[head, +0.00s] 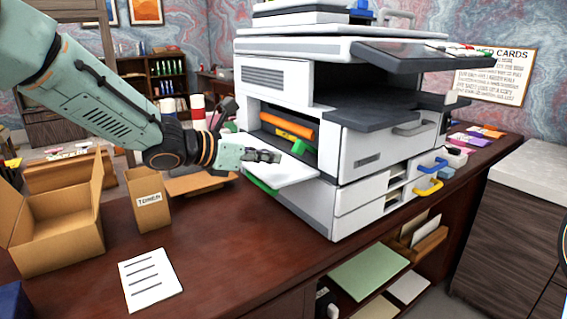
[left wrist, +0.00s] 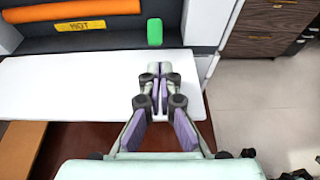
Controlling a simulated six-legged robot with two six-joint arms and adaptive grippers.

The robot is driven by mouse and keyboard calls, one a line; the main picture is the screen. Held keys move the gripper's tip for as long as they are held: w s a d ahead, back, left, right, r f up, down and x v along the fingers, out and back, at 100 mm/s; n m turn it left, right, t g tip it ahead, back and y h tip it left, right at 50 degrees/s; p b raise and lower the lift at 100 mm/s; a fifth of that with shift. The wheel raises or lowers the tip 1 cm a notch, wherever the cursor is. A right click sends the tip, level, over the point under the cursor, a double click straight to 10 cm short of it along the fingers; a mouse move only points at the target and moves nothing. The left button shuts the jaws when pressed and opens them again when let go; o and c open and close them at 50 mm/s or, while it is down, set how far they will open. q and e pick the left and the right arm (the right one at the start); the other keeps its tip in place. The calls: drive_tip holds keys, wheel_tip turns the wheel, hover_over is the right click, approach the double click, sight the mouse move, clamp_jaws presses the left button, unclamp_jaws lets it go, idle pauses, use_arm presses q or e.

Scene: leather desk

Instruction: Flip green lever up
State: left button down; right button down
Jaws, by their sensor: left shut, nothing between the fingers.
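A green lever (head: 298,146) shows inside the open side of the white printer (head: 345,205), at the right end of an orange roller (head: 288,125). In the left wrist view the lever (left wrist: 154,31) is an upright green block against the dark interior. My left gripper (head: 278,156) is shut and empty above the white fold-down panel (head: 290,173). In the left wrist view its fingertips (left wrist: 159,69) point toward the lever, with a gap between them. My right gripper is out of view.
A yellow "HOT" label (left wrist: 81,26) sits below the roller. The printer's right side wall (left wrist: 212,60) stands close to the right of the lever. Open cardboard boxes (head: 62,225) and a paper sheet (head: 150,280) lie on the desk at left. Blue and yellow handles (head: 428,188) stick out at right.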

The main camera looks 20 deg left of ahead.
sight(284, 169)
use_arm(q)
drive_tip(key=x, duration=0.3)
drive_tip(key=shift+w+f, duration=0.35)
drive_tip(key=shift+w, duration=0.05)
drive_tip(key=shift+w+d, duration=0.15)
drive_tip(key=shift+d, duration=0.1)
drive_tip(key=shift+d+r, duration=0.1)
drive_tip(key=shift+w, duration=0.1)
